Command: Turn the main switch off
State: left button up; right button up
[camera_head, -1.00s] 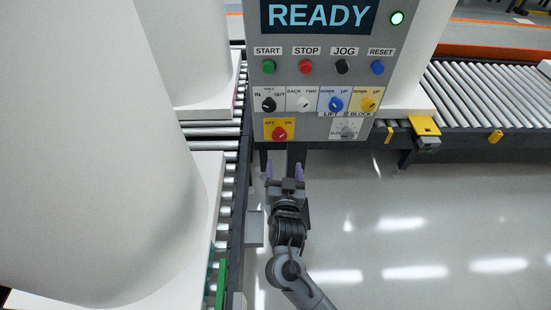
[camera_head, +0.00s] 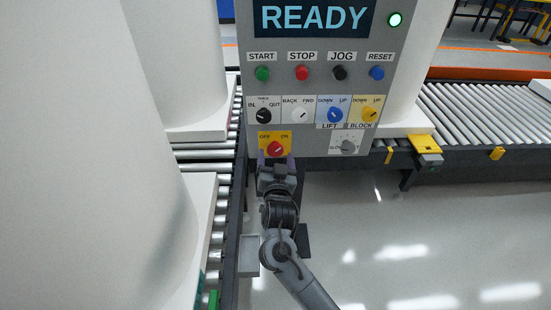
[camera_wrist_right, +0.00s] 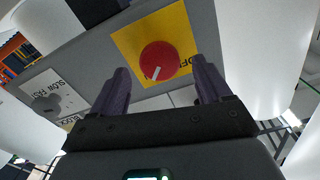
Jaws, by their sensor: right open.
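The main switch (camera_head: 276,148) is a red round knob on a yellow plate marked OFF and ON, at the lower left of the grey control panel. Its white mark points to the upper right, toward ON. In the right wrist view the knob (camera_wrist_right: 159,60) shows upside down, with OFF at the right. My right gripper (camera_head: 276,162) is just below and in front of the knob, its purple fingers open and empty. In the right wrist view the fingers (camera_wrist_right: 160,82) stand to either side of the knob; I cannot tell whether they touch it. My left gripper is out of view.
Above the switch are several small selector knobs and a row of push buttons under a READY display (camera_head: 314,18). A grey knob (camera_head: 348,147) sits to its right. Roller conveyors (camera_head: 488,95) run on both sides, with large white cylinders at the left. Open floor lies at the lower right.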

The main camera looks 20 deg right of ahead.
jog(key=shift+x, duration=1.05)
